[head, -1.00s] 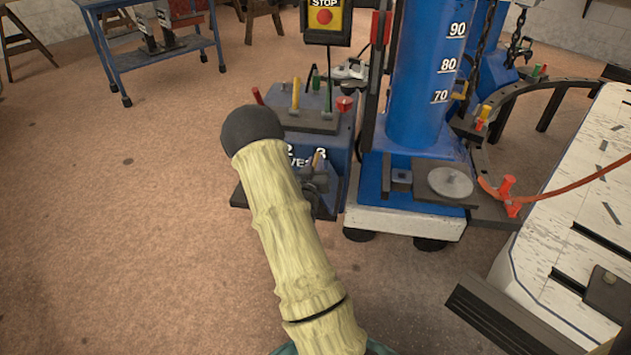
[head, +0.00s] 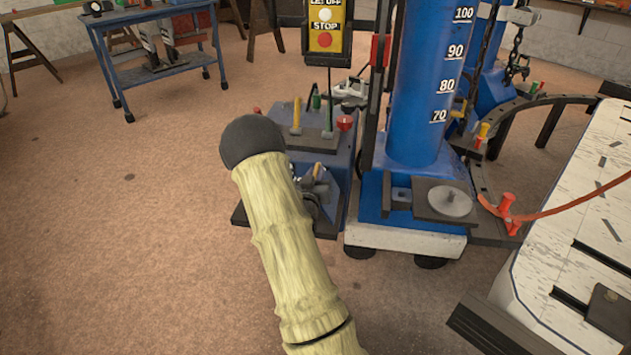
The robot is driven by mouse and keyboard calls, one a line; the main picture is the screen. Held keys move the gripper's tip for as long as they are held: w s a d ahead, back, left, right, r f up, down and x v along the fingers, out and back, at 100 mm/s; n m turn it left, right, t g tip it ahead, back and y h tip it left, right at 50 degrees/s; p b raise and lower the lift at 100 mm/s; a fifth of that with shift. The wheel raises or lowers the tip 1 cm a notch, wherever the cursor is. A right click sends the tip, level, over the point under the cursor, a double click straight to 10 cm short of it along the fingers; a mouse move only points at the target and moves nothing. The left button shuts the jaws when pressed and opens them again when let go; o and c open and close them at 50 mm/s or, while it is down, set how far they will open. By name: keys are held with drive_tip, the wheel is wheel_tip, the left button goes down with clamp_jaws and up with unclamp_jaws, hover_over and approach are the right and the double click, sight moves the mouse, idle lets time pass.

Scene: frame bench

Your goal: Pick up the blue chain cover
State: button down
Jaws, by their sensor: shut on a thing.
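I cannot make out a blue chain cover in the head view. A blue tower (head: 425,95) with white height numbers stands right of centre, and a dark chain (head: 516,57) hangs to its right at the upper right. My gripper is not in view. My pale yellow arm link with its black rounded end reaches up from the bottom centre and hides part of the floor and of the blue tool cabinet (head: 325,170).
A white bench (head: 580,215) fills the right side. A yellow control box (head: 325,28) stands behind the cabinet. A blue cart (head: 155,45) is at the upper left. The brown floor (head: 110,230) at left is open. A red hose (head: 570,204) crosses near the bench.

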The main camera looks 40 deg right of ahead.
wheel_tip(320, 180, up, 15)
drive_tip(key=p, duration=0.4)
drive_tip(key=shift+f, duration=0.15)
